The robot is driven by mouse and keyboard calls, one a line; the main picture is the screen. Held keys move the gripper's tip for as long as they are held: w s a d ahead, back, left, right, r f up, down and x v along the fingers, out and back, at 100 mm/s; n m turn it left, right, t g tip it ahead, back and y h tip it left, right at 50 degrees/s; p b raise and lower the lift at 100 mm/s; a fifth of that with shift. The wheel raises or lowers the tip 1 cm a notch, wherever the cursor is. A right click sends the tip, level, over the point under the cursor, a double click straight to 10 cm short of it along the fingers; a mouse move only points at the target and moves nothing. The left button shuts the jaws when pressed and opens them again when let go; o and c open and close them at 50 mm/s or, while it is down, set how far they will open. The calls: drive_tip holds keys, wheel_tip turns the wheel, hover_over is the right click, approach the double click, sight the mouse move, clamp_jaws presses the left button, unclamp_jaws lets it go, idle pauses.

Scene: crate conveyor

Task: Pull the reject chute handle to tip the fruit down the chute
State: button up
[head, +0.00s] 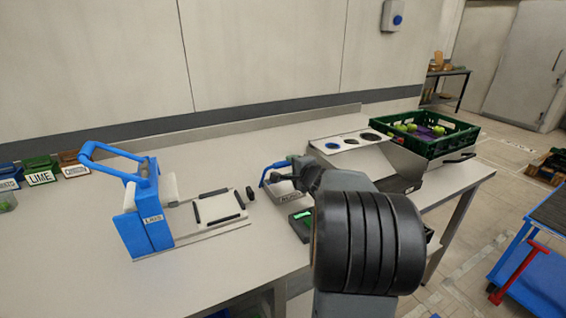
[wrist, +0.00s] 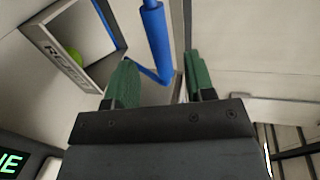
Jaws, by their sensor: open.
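The reject chute is a pale box (head: 288,197) with a dark label at the middle of the table in the head view. In the wrist view the REJECT lettering shows on its rim (wrist: 52,52), and a green fruit (wrist: 76,54) lies inside. The blue chute handle (head: 272,170) rises at the box's left side. In the wrist view the handle (wrist: 155,30) runs down in the gap between the green finger pads. My gripper (wrist: 161,62) is open, with one finger on each side of the handle's line. I cannot tell whether they touch. My arm hides part of the chute in the head view.
A blue press (head: 140,225) stands left with a flat plate (head: 222,212) beside it. A sloped panel with round holes (head: 345,142) and a green crate (head: 460,143) of fruit stand right. A dark box with a green display (head: 300,222) sits close to the chute. The table's left front is clear.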

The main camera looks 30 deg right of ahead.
sight(288, 165)
drive_tip(key=x, duration=0.6)
drive_tip(key=shift+w+p, duration=0.3)
drive_tip(key=shift+w, duration=0.05)
drive_tip(key=shift+c, duration=0.2)
clamp_jaws()
drive_tip(key=shift+f, duration=0.1)
